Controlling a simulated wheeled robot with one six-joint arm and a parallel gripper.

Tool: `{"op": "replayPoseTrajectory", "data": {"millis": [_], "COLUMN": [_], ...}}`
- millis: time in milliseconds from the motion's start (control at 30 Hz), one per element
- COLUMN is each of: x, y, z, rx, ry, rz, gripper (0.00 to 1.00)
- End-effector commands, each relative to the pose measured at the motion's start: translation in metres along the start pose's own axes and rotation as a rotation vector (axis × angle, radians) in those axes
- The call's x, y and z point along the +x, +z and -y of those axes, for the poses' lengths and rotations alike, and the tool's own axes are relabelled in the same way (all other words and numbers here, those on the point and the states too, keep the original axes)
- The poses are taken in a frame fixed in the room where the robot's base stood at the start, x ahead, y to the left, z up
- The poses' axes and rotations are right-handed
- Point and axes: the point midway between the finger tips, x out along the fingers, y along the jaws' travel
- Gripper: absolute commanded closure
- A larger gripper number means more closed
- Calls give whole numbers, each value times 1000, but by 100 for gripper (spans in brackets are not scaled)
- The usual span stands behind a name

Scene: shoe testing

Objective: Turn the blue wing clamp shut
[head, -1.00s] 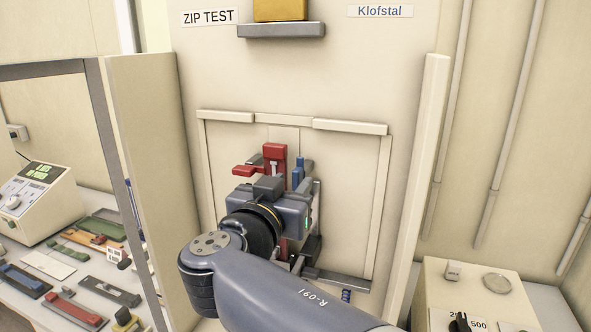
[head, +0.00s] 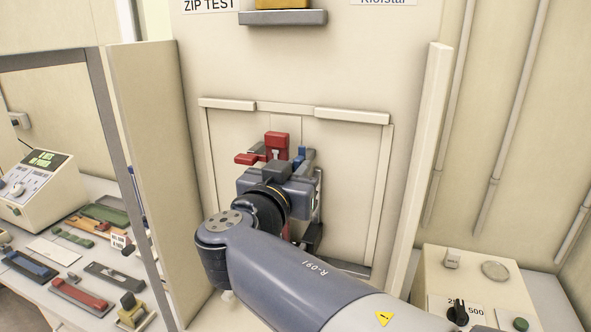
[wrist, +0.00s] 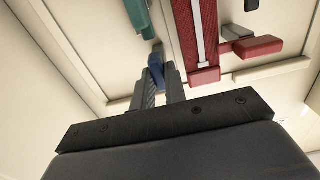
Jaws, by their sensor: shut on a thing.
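The blue wing clamp (head: 300,157) is on the front of the beige test machine, just right of a red clamp (head: 277,146). My gripper (head: 287,172) is in front of it and hides its lower part in the head view. In the wrist view a small blue piece of the clamp (wrist: 156,68) sits between the two grey fingers of my gripper (wrist: 160,86), which are shut on it. The red clamp (wrist: 200,35) also shows there, to the right of the fingers. How far the blue clamp is turned is hard to tell.
A green part (wrist: 138,16) shows above the fingers in the wrist view. A grey ledge (head: 283,18) juts out above. Side panels (head: 150,160) flank the machine. A bench with several coloured parts is at left, and a control box (head: 470,270) at right.

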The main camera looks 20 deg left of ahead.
Motion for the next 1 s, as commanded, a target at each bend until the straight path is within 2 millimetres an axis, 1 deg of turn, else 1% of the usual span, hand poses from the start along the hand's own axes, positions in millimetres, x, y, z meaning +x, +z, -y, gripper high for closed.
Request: {"op": "replayPoseTrajectory", "data": {"millis": [267,467,667,1000], "x": [0,0,0,0], "y": [1,3,5,4], "z": [0,0,1,2], "rx": [-11,-76,-214,-533], "ry": [0,-1,-1,-1], "rz": [0,-1,-2,-1], "gripper": [100,100,100,100]}}
